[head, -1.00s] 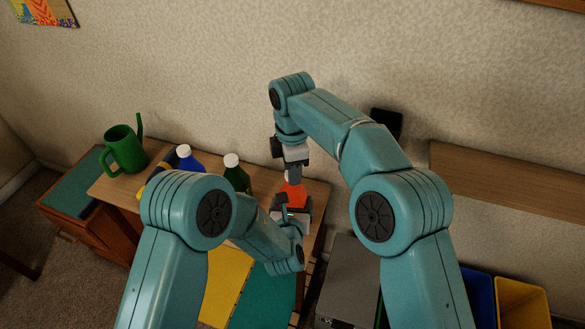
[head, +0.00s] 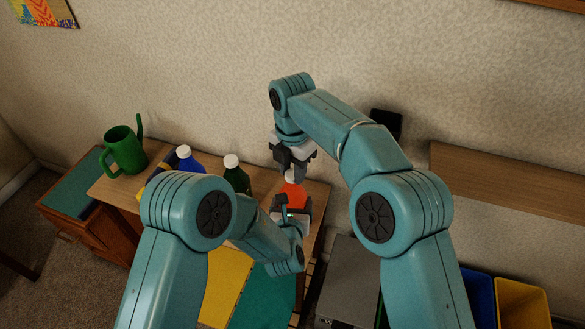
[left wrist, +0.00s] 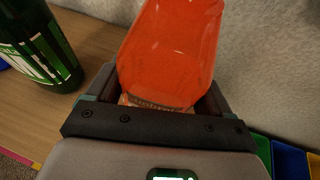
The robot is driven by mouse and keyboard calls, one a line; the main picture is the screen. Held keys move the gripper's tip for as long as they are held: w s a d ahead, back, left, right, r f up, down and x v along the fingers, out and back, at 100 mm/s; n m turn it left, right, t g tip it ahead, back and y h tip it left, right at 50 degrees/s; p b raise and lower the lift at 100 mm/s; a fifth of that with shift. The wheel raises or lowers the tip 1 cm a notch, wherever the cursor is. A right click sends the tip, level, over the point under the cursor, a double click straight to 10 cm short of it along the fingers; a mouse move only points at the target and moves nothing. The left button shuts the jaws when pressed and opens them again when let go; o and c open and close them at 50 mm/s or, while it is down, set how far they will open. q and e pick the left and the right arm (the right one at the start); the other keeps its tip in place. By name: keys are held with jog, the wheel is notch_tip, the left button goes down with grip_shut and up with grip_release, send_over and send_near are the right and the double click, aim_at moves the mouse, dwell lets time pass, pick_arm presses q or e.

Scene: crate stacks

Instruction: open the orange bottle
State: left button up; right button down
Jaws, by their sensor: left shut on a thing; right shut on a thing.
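The orange bottle (head: 294,194) stands near the right end of the wooden table, with a white cap (head: 292,176) on top. My left gripper (head: 291,213) is shut on the bottle's body from the near side. In the left wrist view the orange bottle (left wrist: 172,50) sits between the fingers of the left gripper (left wrist: 160,98). My right gripper (head: 292,170) points down from above and is shut on the white cap. The fingers partly hide the cap, and I cannot tell whether it is loose.
A dark green bottle (head: 236,178) and a blue bottle (head: 190,162) stand to the left on the table (head: 107,187). A green watering can (head: 124,152) is at the table's left end. A grey box (head: 348,285) and blue and yellow bins (head: 522,300) are at right.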

aim_at(292, 174)
jog(key=shift+r, duration=0.2)
jog(key=shift+r, duration=0.9)
jog(key=shift+r, duration=2)
pick_arm(q)
jog(key=o, duration=1.4)
